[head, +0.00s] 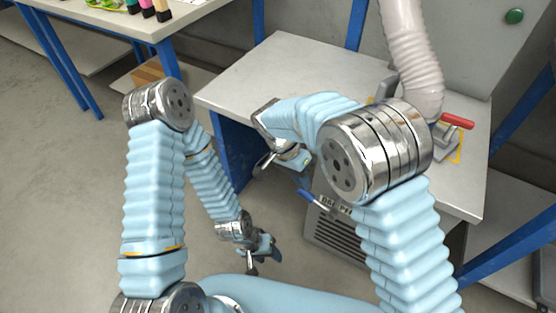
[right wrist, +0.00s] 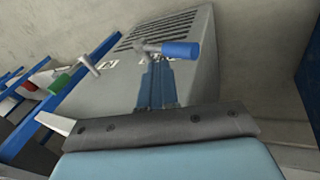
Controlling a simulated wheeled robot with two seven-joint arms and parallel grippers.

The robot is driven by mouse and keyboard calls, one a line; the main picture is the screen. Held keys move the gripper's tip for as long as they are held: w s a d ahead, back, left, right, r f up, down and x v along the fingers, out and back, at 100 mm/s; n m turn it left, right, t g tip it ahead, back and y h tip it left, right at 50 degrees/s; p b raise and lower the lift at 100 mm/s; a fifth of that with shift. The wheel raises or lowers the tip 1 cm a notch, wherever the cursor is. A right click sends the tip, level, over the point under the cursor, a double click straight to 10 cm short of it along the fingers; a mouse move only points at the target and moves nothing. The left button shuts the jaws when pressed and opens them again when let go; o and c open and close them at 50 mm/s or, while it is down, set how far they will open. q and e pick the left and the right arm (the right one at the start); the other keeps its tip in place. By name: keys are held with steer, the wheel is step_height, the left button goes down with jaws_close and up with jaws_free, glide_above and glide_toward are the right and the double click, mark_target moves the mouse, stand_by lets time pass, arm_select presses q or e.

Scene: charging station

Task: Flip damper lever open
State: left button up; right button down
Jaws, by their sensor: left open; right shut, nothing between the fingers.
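The damper lever (head: 309,198) has a blue grip and a metal shaft. It sits on the front of a grey vented cabinet (head: 330,240) under the table, beside a partly hidden label. In the right wrist view the lever's blue grip (right wrist: 182,50) points right, and its metal shaft end is just beyond my fingertips. My right gripper (head: 303,180) is shut and empty, close to the lever; its fingers (right wrist: 157,85) reach toward the grip in the wrist view. I cannot tell whether they touch. My left gripper (head: 255,262) is open and empty, low, left of the cabinet.
A grey table (head: 270,75) with blue legs stands over the cabinet. On it are a ribbed hose (head: 410,45) and a red-handled lever (head: 457,121). A green button (head: 514,16) is on the panel behind. Another table (head: 95,15) is at upper left. The floor at left is clear.

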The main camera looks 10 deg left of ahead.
arm_select(q)
steer(key=shift+w+d+f, duration=0.1)
steer(key=shift+w+f, duration=0.05)
steer(key=shift+f, duration=0.15)
arm_select(e)
steer(key=w+a+r, duration=0.2)
steer(key=a+r, duration=0.3)
steer(key=a, duration=0.1)
steer(key=shift+a+r, duration=0.15)
steer(key=shift+s, duration=0.1)
